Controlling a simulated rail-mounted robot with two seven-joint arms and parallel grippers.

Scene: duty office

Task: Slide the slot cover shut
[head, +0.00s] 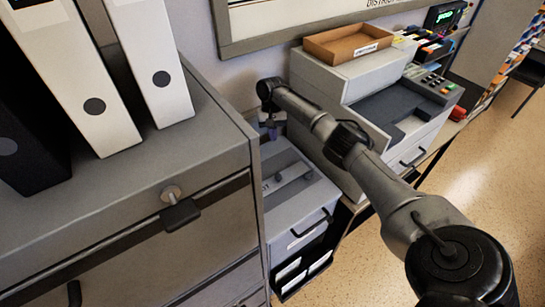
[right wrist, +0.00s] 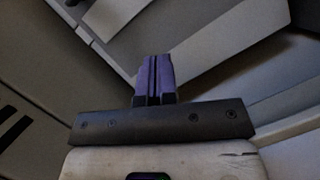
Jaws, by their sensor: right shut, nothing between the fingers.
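The low grey cabinet (head: 300,208) stands between the tall drawer unit and the grey machine. A flat grey panel with a raised lighter strip (head: 288,178) lies on its top; this looks like the slot cover, but I cannot tell how far open the slot is. My right gripper (head: 270,133) is over the back of that top, near the wall, fingers pointing down. In the right wrist view its purple fingers (right wrist: 154,80) are closed together with nothing between them. I cannot tell whether they touch the cover. My left gripper is out of view.
The tall drawer unit (head: 210,125) with binders (head: 150,60) on top rises close on the left. The grey machine (head: 335,90), carrying a cardboard tray (head: 347,43), stands on the right under my right arm. The wall is close behind.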

